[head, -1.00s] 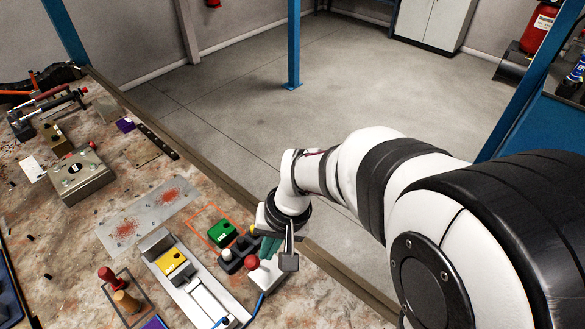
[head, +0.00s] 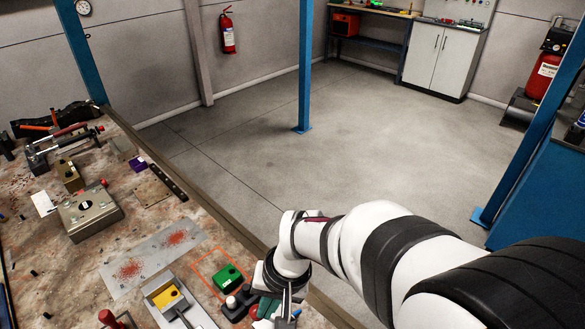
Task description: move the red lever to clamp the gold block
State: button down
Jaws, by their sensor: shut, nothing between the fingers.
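A clamp with a red lever (head: 72,129) stands at the back left of the bench. A dull gold block (head: 68,174) sits just in front of it; I cannot tell whether the clamp touches it. A brighter yellow block (head: 166,296) lies in a grey channel near the front. My gripper (head: 288,308) is at the bottom of the view by the bench's right edge, far from the lever. It is shut and empty; its tips are partly cut off by the frame edge.
A green block (head: 229,276) and a control with a white knob (head: 231,302) are just left of my gripper. A metal box (head: 90,212) and a grey plate (head: 150,258) lie between my gripper and the clamp. The floor beyond the bench is clear.

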jog(key=s+d+v, duration=0.1)
jog(key=s+v, duration=0.1)
jog(key=v, duration=0.9)
jog(key=s+d+f+m, duration=0.2)
jog(key=s+d, duration=0.1)
jog(key=s, duration=0.3)
jog(key=s+d+f+m+h, duration=0.1)
jog(key=s+d+m, duration=0.1)
jog(key=s, duration=0.5)
jog(key=shift+d+f+m+g, duration=0.3)
jog(key=shift+d+f, duration=0.1)
jog(key=shift+d, duration=0.35)
